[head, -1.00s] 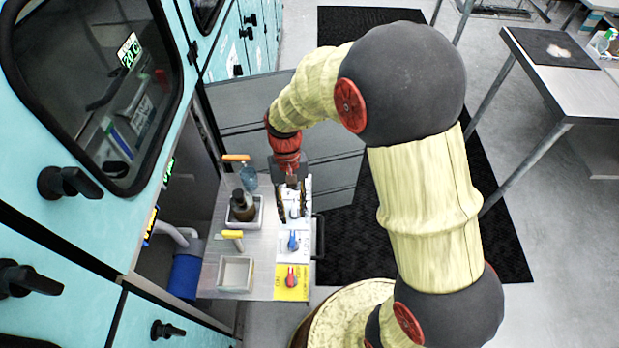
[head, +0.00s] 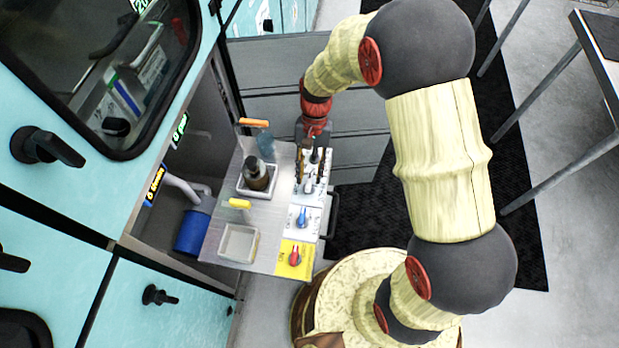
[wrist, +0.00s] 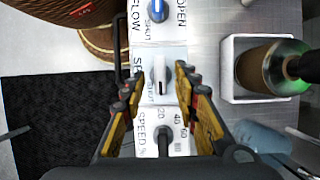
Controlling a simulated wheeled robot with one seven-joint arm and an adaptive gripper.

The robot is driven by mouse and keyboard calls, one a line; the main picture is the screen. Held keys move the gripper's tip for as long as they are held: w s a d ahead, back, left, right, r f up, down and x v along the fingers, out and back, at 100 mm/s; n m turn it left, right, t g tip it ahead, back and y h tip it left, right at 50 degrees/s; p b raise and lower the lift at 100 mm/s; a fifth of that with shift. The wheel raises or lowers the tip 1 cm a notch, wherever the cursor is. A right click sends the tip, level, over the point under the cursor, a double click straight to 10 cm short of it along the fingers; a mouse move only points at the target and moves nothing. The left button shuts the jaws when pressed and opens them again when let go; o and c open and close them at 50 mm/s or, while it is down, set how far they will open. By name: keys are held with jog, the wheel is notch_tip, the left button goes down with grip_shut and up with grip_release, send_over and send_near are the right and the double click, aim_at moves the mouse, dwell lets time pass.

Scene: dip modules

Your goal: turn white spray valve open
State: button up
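The white spray valve (wrist: 160,73) is a pale lever on a white plate in the middle of the wrist view. The letters "SP" and "SHUT" show beside it, partly hidden by a finger. It also shows in the head view (head: 308,187). My gripper (wrist: 161,88) is open over the plate, one fingertip on either side of the white lever. A gap shows between the lever and each fingertip; whether they are level with it in height I cannot tell. In the head view my gripper (head: 308,166) points down at the panel.
The blue flow valve (wrist: 157,10) and the black speed knob (wrist: 164,142) flank the white valve in the same row. The red valve (head: 295,257) is on a yellow plate. A white tray (head: 243,190) holds a brown bottle (head: 257,174); another tray (head: 238,243) looks empty.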

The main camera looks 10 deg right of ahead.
jog(key=shift+x, duration=0.8)
jog(key=c, duration=0.3)
jog(key=c, duration=0.4)
grip_shut()
